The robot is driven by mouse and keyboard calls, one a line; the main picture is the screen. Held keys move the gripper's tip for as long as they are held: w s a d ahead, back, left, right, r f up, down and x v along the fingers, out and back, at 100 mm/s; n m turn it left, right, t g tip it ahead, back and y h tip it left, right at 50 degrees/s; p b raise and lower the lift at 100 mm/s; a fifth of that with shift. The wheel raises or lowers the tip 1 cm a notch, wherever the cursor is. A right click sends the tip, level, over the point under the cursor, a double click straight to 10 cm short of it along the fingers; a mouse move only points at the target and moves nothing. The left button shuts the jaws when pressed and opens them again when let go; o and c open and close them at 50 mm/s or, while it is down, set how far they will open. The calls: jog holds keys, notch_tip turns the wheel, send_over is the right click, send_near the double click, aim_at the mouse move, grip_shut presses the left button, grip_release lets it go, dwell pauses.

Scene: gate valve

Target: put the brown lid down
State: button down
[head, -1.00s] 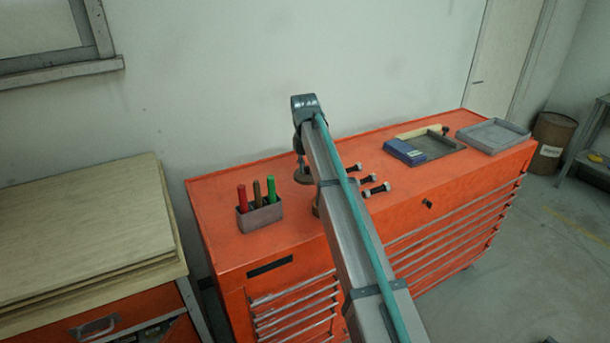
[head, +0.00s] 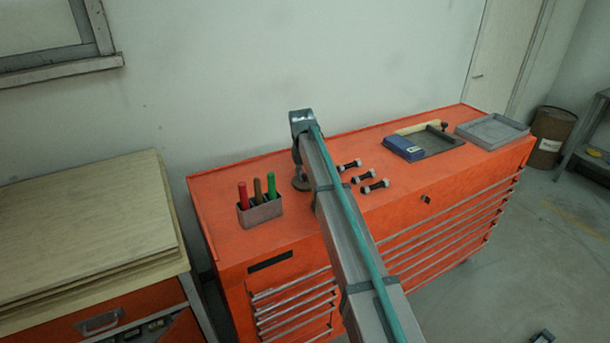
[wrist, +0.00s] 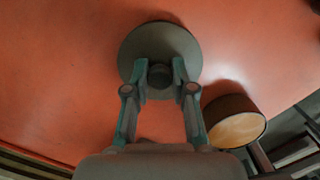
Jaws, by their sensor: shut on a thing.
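The brown lid (wrist: 158,38) is a dark round disc with a small knob in its middle. In the wrist view my gripper (wrist: 160,73) is shut on that knob, one finger on each side. In the head view the lid (head: 302,185) shows low at the end of my arm, close to the orange cabinet top (head: 225,190). I cannot tell whether it touches the surface. My fingers are mostly hidden behind the arm there.
A round brown container with a tan top (wrist: 236,126) stands right of my gripper in the wrist view. A pen holder (head: 260,212) is left of the arm. Several black-and-white bolts (head: 363,175), a blue box (head: 404,148) and a grey tray (head: 491,131) lie to the right.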

aim_at(303, 183)
jog(key=c, duration=1)
grip_release()
jog(key=shift+f, duration=0.1)
jog(key=r+b, duration=0.1)
jog(key=r, duration=0.3)
jog(key=r+b, duration=0.1)
jog(key=r, duration=0.3)
jog(key=s+r+b, duration=0.1)
jog(key=r, duration=0.3)
jog(key=shift+s+a+r, duration=0.1)
jog(key=shift+a+r, duration=0.05)
jog(key=shift+a, duration=0.05)
